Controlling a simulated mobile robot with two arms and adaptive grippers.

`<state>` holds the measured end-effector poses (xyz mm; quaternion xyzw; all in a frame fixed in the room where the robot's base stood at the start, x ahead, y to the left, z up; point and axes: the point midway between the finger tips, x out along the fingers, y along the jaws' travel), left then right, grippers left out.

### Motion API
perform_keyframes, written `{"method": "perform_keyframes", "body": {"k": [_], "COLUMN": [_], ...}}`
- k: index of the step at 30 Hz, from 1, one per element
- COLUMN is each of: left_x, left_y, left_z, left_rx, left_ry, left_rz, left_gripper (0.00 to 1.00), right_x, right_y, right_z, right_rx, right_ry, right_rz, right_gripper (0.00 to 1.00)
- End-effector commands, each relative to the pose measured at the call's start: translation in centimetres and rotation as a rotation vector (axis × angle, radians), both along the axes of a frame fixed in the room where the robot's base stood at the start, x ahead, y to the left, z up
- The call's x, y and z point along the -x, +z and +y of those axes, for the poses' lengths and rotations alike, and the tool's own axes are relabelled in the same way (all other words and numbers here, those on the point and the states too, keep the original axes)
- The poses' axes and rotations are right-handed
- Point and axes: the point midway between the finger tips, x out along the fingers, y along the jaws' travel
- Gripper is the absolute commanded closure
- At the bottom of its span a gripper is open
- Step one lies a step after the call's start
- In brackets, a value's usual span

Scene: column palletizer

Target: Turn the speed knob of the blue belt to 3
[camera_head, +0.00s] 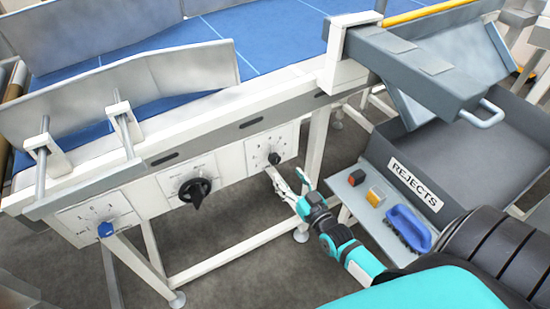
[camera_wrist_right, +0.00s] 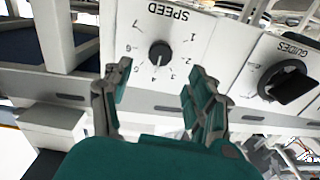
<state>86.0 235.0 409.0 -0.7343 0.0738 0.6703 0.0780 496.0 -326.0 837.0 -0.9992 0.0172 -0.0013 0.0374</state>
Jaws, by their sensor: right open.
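The speed knob (camera_head: 274,158) is a small black knob on a white panel on the side of the blue belt (camera_head: 170,60) conveyor. In the right wrist view the speed knob (camera_wrist_right: 160,51) appears upside down under the word SPEED, ringed by numbers 1 to 7. Its pointer faces the lower numbers in that picture, near 3 and 4; the exact setting is too small to tell. My right gripper (camera_head: 288,180) is open and empty just in front of the panel. In the wrist view its fingers (camera_wrist_right: 155,95) stand apart, either side of the knob's line, not touching it. My left gripper is not in view.
A larger black GUIDES knob (camera_head: 194,190) and a blue knob (camera_head: 106,229) sit on neighbouring panels to the left. A small grey shelf (camera_head: 365,205) holds a blue-handled brush (camera_head: 408,228) and two small blocks. The grey REJECTS bin (camera_head: 480,150) stands at the right.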

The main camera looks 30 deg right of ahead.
Motion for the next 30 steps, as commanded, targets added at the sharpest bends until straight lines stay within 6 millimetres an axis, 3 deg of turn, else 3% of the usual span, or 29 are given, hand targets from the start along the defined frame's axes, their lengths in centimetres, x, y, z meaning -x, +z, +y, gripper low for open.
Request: {"method": "perform_keyframes", "body": {"k": [6,12,18,26,30], "left_x": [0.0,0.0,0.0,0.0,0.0], "left_y": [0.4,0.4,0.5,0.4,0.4], "left_z": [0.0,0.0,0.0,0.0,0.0], "left_rx": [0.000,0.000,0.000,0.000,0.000], "left_ry": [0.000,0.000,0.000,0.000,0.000], "left_rz": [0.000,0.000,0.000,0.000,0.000], "left_gripper": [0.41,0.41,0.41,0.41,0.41], "right_x": [-4.9,-7.8,-8.9,-9.0,-9.0], "right_y": [0.1,0.0,-0.1,-0.1,-0.1], "right_z": [-0.2,-0.3,-0.3,-0.3,-0.3], "right_rx": [0.001,0.000,0.000,0.000,0.000], "right_ry": [0.001,0.000,0.000,0.000,0.000], "right_rz": [-0.001,0.000,0.002,0.002,0.002], "right_gripper": [0.41,0.41,0.41,0.41,0.60]}}
